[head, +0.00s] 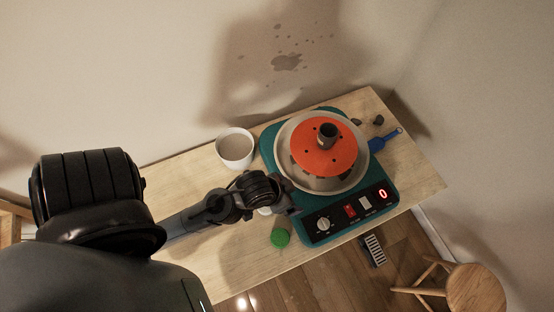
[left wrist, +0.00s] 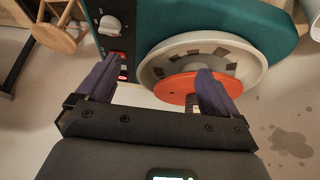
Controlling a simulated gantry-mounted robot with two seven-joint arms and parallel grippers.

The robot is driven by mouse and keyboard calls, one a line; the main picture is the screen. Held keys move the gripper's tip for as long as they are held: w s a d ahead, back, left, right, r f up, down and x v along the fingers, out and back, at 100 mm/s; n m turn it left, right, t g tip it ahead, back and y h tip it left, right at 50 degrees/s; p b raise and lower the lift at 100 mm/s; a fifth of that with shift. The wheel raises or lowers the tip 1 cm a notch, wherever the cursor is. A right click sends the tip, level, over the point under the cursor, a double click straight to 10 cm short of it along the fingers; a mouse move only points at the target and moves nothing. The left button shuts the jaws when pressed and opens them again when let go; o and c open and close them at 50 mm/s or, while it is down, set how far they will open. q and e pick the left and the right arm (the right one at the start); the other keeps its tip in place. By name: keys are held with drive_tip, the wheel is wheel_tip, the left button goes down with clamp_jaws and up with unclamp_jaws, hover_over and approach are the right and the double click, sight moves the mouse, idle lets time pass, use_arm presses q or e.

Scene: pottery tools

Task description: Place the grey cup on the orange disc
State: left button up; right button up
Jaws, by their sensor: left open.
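The orange disc (head: 308,160) lies on the pale round wheel (head: 284,151) of a teal pottery machine (head: 268,150). In the left wrist view the orange disc (left wrist: 175,90) shows between the fingers, and the grey cup (left wrist: 194,105) is partly hidden beside the right-hand finger. My left gripper (head: 288,196) is at the machine's near left edge, beside the disc and apart from the cup. In the left wrist view it (left wrist: 155,82) is open, with nothing held. My right gripper is not in view.
A white pot (head: 235,147) stands left of the machine. A green-topped item (head: 280,238) is near the table's front edge. A blue-handled tool (head: 385,140) and small dark pieces lie at right. The control panel (head: 350,210) faces front. A stool (head: 475,288) stands on the floor.

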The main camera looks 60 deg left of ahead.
use_arm(q)
drive_tip(key=s, duration=0.1)
drive_tip(key=s+g, duration=0.1)
drive_tip(key=s, duration=0.1)
drive_tip(key=s+m+g, duration=0.1)
drive_tip(key=shift+s+d+r, duration=0.2)
drive_tip(key=shift+s+d, duration=0.05)
drive_tip(key=shift+d, duration=0.15)
